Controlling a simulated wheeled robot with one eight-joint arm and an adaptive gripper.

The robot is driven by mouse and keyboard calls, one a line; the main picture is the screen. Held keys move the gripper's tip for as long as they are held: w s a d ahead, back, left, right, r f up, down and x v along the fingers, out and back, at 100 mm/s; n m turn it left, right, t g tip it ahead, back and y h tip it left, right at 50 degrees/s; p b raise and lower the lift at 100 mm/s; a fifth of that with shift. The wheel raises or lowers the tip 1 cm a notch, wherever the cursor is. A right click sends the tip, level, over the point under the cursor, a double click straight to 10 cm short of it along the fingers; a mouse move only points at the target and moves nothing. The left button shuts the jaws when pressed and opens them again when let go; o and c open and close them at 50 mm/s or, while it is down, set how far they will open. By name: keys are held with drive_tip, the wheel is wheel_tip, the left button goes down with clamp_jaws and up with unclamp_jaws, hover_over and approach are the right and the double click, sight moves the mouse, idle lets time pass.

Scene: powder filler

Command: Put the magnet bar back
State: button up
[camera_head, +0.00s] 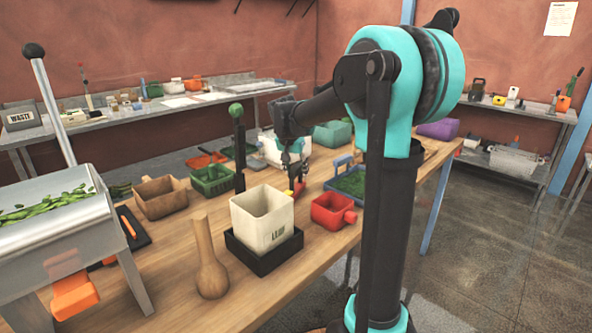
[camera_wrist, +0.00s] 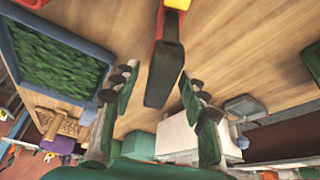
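What looks like the magnet bar, a long dark piece with red and yellow parts at its far end (camera_wrist: 165,62), lies over the wooden table in the wrist view. In the head view, a small red and yellow piece (camera_head: 299,187) shows just below my gripper (camera_head: 291,166). In the wrist view my gripper (camera_wrist: 158,80) is open, with the dark end between its fingers and a gap visible on both sides. I cannot tell how far the fingertips are above the bar or the table.
A blue tray with green leaves (camera_head: 349,182) and a red scoop-like box (camera_head: 330,210) stand right of the gripper. A cream bin (camera_head: 262,222) in a black tray stands in front. A dark post with a green ball (camera_head: 237,150) rises close on the left. A white container (camera_head: 275,150) stands behind.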

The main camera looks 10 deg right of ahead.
drive_tip(key=v, duration=1.2)
drive_tip(key=shift+r, duration=0.15)
